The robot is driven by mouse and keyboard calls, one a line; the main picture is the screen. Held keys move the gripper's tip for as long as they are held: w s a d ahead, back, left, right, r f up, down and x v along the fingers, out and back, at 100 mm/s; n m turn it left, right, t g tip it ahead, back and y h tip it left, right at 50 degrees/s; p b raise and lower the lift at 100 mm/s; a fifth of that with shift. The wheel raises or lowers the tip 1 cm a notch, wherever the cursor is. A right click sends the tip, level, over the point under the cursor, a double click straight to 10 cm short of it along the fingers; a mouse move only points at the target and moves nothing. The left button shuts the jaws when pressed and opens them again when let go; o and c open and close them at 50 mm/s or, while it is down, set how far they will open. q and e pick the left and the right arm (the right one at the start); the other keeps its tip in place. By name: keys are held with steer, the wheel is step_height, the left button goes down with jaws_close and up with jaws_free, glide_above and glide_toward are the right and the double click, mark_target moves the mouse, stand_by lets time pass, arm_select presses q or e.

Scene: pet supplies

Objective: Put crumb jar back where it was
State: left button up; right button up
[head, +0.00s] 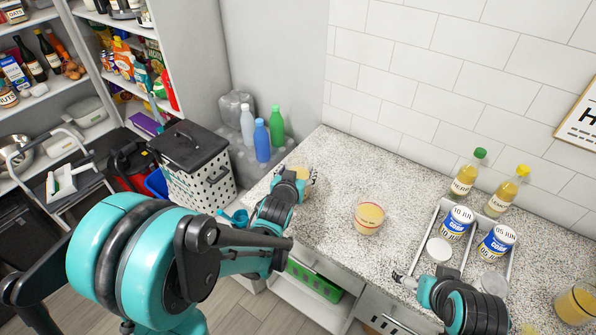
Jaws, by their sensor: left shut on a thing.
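My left gripper (308,180) is shut on a clear jar with yellow-orange contents (301,169), which I take to be the crumb jar. It is at the far left end of the speckled counter (335,185), partly hidden by the gripper; I cannot tell whether it touches the counter. A similar jar (369,217) stands upright mid-counter, apart from both grippers. Another jar with yellow contents (577,304) is at the right edge of the view. My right gripper (402,279) is low over the counter's front edge, left of a white tray (446,207); its opening is unclear.
The tray holds two blue-and-white cans (457,223) and round lids (439,250). Two yellowish bottles (466,173) stand behind it by the tiled wall. A spotted bin (197,172) and plastic bottles (262,140) are left of the counter. The counter around the middle jar is clear.

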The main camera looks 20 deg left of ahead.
arm_select(q)
steer(key=o, duration=1.3)
steer(key=shift+r, duration=0.15)
steer(key=s+r+g+p, duration=0.2)
steer(key=s+g, duration=0.4)
steer(key=s, duration=1.9)
steer(key=shift+s+a+r+m+h, duration=0.15)
steer(key=shift+s+r+m+h, duration=0.2)
steer(key=shift+r, duration=0.25)
